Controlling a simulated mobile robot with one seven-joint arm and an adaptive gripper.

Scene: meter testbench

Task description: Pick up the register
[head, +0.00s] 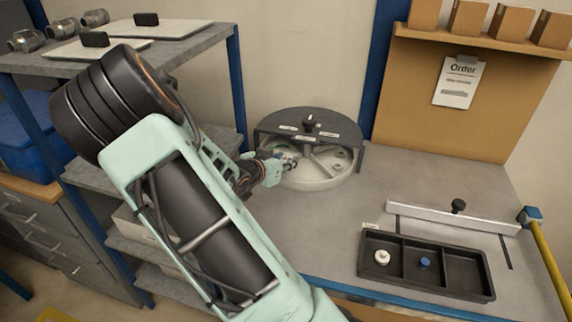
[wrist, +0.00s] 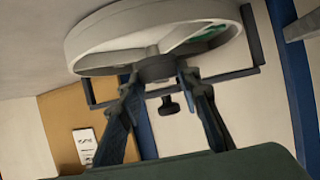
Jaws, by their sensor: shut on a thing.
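My gripper (head: 284,163) reaches into the open front of a round, pale carousel (head: 322,184) on the bench, at its left side. In the wrist view, the two fingers of my gripper (wrist: 158,76) are closed on a dark grey round piece, which appears to be the register (wrist: 155,68). The carousel rim (wrist: 95,38) is close to it there. I cannot tell whether the piece still touches the carousel. In the head view the fingers and arm largely hide it. A dark half-cover (head: 345,130) with a black knob (head: 309,124) spans the carousel's back half.
A black tray (head: 447,288) with three compartments holds a white part (head: 382,257) and a blue part (head: 425,263). Behind it lies a metal bar (head: 430,213) with a black knob. A shelf rack (head: 190,47) stands left. The bench between carousel and tray is clear.

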